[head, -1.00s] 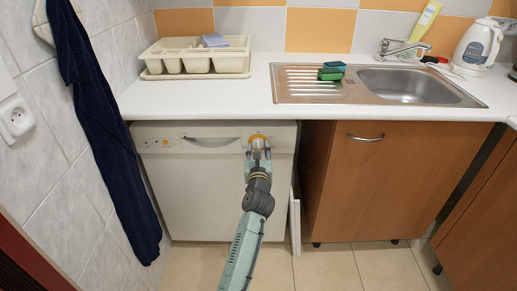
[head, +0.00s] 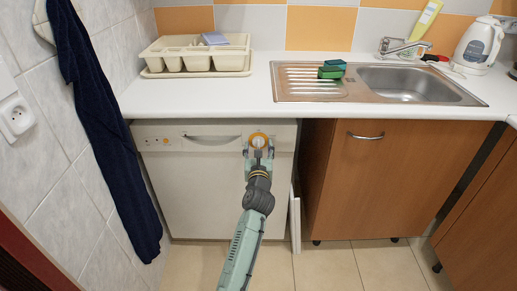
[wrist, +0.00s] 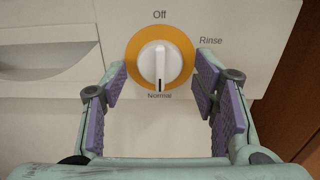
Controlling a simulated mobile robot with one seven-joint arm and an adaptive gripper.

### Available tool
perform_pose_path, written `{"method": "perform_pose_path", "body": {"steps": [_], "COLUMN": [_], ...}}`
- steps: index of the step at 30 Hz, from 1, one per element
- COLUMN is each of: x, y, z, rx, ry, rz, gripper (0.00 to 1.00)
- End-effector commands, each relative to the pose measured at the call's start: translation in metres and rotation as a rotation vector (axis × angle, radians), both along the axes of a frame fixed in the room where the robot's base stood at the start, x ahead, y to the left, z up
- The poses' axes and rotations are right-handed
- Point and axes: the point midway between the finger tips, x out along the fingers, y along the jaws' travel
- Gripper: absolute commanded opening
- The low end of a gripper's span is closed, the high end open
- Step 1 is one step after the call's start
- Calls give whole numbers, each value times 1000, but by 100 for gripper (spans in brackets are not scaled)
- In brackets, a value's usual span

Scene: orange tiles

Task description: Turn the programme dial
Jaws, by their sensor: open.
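The programme dial (head: 258,140) is a white knob on an orange disc at the upper right of the white dishwasher front (head: 200,190). In the wrist view the dial (wrist: 160,62) has a dark pointer mark facing straight down at the label "Normal". "Off" is printed above it and "Rinse" to its right. My gripper (head: 258,155) is open in front of the panel. In the wrist view its purple-padded fingers (wrist: 162,88) stand apart at the lower left and lower right of the dial, with a gap to the knob on both sides.
The dishwasher's handle recess (head: 210,140) lies left of the dial. The white countertop (head: 200,99) overhangs the front. A wooden cabinet (head: 370,190) stands to the right, and a dark blue towel (head: 105,130) hangs at the left wall. The floor is clear.

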Motion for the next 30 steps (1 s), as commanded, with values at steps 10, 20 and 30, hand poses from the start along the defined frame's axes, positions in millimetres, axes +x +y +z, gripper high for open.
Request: {"method": "perform_pose_path", "body": {"steps": [10, 20, 30], "x": [-9, -56, -75], "y": [1, 2, 0], "z": [-1, -1, 0], "rx": [-2, -5, -1], "ry": [2, 1, -1], "rz": [2, 4, 1], "gripper": [54, 54, 54]}}
